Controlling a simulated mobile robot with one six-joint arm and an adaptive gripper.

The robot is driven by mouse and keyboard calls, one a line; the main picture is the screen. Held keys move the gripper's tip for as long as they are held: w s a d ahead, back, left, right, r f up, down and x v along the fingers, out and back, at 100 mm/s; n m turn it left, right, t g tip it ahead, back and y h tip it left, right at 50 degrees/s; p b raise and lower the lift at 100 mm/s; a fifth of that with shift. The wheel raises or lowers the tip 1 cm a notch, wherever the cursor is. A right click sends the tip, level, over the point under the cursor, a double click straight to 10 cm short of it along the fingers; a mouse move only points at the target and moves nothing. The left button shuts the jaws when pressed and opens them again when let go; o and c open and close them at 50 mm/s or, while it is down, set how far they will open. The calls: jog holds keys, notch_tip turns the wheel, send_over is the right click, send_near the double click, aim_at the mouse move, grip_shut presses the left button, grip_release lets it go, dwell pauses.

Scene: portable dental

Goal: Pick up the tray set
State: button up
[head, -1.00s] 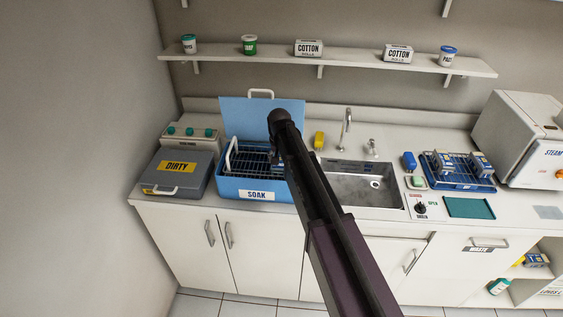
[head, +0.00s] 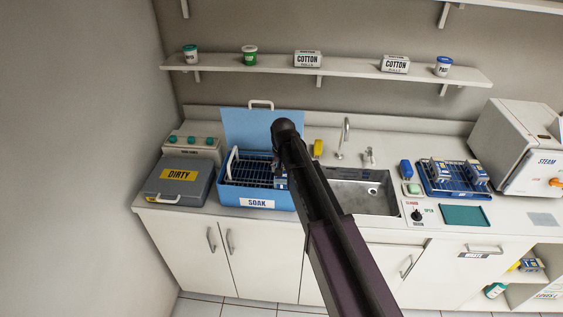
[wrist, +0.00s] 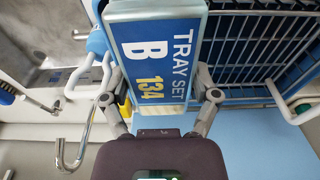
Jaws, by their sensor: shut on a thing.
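A blue and white tray set (wrist: 150,50), marked "TRAY SET B 134", fills the middle of the wrist view. My gripper (wrist: 160,88) is shut on it, one finger on each side. A wire rack (wrist: 258,45) lies behind and to its right in that view. In the head view my arm covers most of the gripper, over the right part of the blue SOAK tub (head: 225,195). A small blue patch of the tray set (head: 281,184) shows beside the arm. Whether the tray set touches the rack is hidden.
The tub's blue lid (head: 240,128) stands open behind. A grey DIRTY box (head: 160,187) is at left, a sink (head: 375,200) at right. A blue rack (head: 436,190) with other tray sets stands before the STEAM unit (head: 500,115). A shelf (head: 350,76) hangs above.

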jog(key=s+d+r, duration=0.1)
jog(key=s+d, duration=0.2)
jog(key=s, duration=0.7)
jog(key=shift+s+d+p, duration=0.25)
jog(key=shift+p, duration=0.15)
